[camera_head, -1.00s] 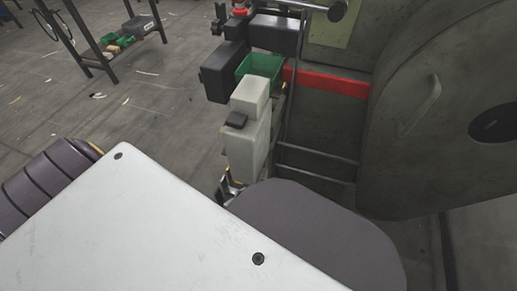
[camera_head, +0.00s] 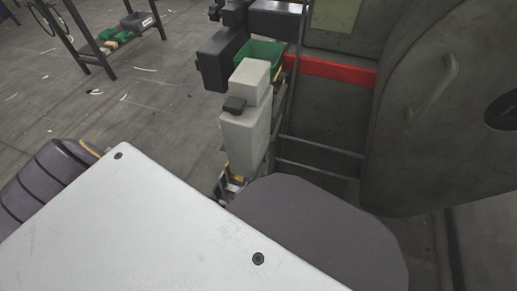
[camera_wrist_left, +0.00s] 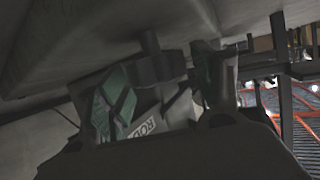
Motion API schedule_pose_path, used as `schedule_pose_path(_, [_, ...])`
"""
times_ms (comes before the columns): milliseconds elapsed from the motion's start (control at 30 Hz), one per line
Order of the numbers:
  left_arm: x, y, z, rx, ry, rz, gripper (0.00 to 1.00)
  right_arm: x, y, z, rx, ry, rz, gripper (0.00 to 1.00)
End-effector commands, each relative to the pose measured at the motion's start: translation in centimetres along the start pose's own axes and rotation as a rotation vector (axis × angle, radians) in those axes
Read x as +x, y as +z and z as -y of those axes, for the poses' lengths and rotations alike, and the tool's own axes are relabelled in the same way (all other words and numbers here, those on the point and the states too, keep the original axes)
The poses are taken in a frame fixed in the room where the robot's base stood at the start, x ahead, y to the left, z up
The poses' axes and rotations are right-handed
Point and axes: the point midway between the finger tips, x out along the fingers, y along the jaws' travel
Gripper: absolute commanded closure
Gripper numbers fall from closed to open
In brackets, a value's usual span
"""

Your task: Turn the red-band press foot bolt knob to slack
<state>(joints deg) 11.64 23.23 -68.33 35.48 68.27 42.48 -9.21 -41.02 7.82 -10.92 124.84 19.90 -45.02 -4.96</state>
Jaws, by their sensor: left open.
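The red-band press (camera_head: 430,130) stands at the right of the head view, with its red band (camera_head: 330,69) across the grey body. In the left wrist view a dark lobed knob (camera_wrist_left: 160,68) hangs on a short stem under a grey plate (camera_wrist_left: 75,45). My left gripper (camera_wrist_left: 157,88) is open, with its teal-padded fingers on either side of the knob. I cannot tell whether they touch it. In the head view only a small part of the left gripper (camera_head: 230,184) shows, below the light grey block; the knob is hidden there. My right gripper is not in view.
A dark rack (camera_head: 80,35) with small bins stands at the back left.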

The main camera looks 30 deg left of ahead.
Motion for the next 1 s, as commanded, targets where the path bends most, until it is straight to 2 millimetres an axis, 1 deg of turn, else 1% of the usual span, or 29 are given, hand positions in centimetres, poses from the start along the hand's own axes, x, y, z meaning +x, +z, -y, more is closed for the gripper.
schedule_pose_path(200, [0.8, 0.08, -0.01, 0.0, 0.0, 0.001, 0.34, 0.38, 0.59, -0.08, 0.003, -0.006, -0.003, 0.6])
schedule_pose_path(567, [0.9, 0.02, 0.01, 0.0, 0.0, 0.001, 0.34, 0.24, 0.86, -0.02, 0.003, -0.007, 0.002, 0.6])
schedule_pose_path(900, [0.89, 0.03, 0.01, 0.0, 0.0, 0.001, 0.77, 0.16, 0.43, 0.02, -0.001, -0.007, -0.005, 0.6])
schedule_pose_path(933, [0.89, 0.03, 0.01, 0.0, 0.0, 0.001, 0.8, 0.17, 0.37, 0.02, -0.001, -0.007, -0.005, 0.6])
schedule_pose_path(1000, [0.89, 0.03, 0.01, 0.0, -0.001, 0.001, 0.8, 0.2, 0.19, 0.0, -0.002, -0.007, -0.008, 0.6])
